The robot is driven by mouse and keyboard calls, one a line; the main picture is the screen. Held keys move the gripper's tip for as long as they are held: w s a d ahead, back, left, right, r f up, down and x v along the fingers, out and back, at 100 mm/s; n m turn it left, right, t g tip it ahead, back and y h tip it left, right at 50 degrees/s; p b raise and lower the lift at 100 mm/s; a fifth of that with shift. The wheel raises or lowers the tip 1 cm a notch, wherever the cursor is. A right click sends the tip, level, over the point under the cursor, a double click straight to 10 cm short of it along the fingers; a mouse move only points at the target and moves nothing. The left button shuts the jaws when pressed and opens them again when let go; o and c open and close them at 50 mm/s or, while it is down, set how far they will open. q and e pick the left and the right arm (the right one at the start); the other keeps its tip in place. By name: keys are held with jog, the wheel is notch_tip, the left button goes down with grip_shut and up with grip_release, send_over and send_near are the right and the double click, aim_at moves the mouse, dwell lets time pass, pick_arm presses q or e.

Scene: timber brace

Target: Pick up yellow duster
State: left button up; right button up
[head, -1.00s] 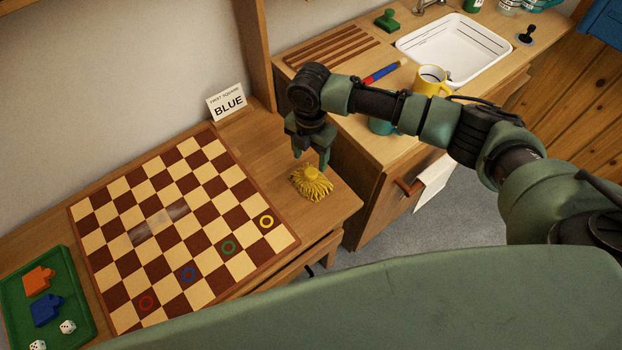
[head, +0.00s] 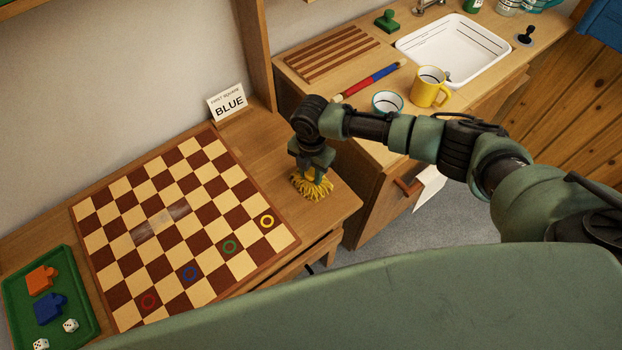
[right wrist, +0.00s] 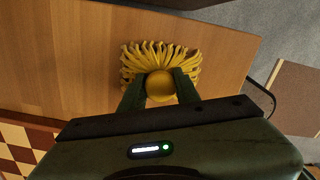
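The yellow duster (head: 314,187) rests on the table beside the checkered board, with its strands spread over the wood. My right gripper (head: 311,172) is down over it, pointing downward. In the right wrist view, the duster's round yellow knob (right wrist: 160,87) lies between the two fingers of my right gripper (right wrist: 160,90), with strands fanning out beyond. The fingers are close to the knob on both sides; whether they press on it is not clear. My left gripper is not in view.
The checkered board (head: 180,225) lies left of the duster, with a sign reading BLUE (head: 228,103) behind. A green tray (head: 88,300) holds puzzle pieces and dice. On the counter stand a yellow mug (head: 428,92), a teal-rimmed cup (head: 387,104) and a sink (head: 455,48).

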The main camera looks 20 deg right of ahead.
aim_at(311, 172)
grip_shut()
jog(key=shift+r, duration=0.15)
notch_tip(311, 172, up, 20)
jog(key=shift+b, duration=0.35)
